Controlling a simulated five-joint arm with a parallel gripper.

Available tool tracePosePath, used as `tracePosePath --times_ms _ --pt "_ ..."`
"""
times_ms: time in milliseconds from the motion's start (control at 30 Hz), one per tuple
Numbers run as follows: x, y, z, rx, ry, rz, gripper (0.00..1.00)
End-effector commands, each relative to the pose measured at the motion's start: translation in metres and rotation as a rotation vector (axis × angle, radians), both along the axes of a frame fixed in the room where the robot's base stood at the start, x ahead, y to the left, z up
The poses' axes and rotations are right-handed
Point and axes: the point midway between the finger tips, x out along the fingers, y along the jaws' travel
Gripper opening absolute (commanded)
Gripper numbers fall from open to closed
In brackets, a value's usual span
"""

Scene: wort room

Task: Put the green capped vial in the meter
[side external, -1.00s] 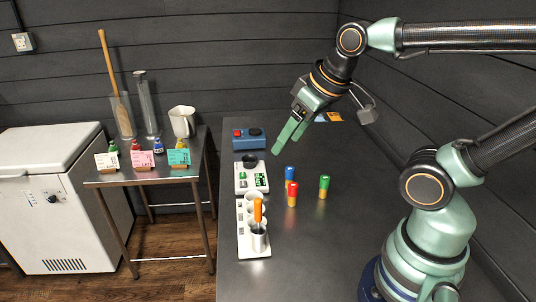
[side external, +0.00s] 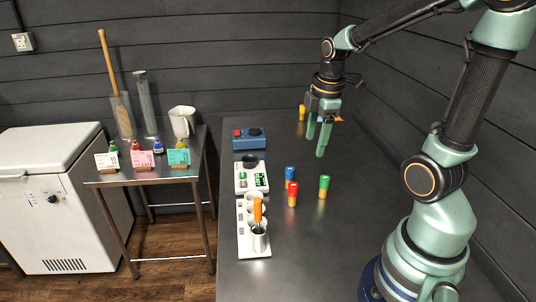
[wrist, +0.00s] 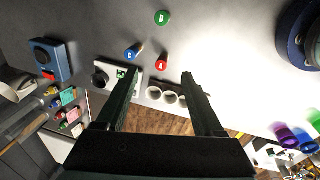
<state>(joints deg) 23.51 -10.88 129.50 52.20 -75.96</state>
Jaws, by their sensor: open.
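The green capped vial (side external: 324,186) stands upright on the dark bench, right of the red capped vial (side external: 292,194) and the blue capped vial (side external: 290,177). Its green cap (wrist: 162,18) shows at the top of the wrist view. The meter (side external: 251,178) is a white box with a green display and a dark round well (side external: 249,160), left of the vials. The well looks empty. My gripper (side external: 318,146) points down, open and empty, above the bench behind the green capped vial.
A white rack (side external: 246,240) with cups and an orange-handled tool stands in front of the meter. A blue device (side external: 249,139) with a red part sits behind it. A yellow capped vial (side external: 302,113) stands at the back. The bench front is clear.

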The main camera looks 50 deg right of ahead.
Motion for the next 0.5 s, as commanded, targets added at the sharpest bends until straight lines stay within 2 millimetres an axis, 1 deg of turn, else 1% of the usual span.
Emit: tracePosePath --times_ms 33,100,200,333,500 --pt "-0.003 -0.013 -0.009 0.001 0.038 0.064 0.69" --pt "-0.007 -0.028 -0.020 0.003 0.078 0.168 0.69" --pt "-0.013 -0.046 -0.032 0.012 0.120 0.295 0.69" --pt "-0.019 -0.059 -0.043 0.025 0.150 0.406 0.69" --pt "-0.021 -0.064 -0.055 0.032 0.162 0.460 0.69"
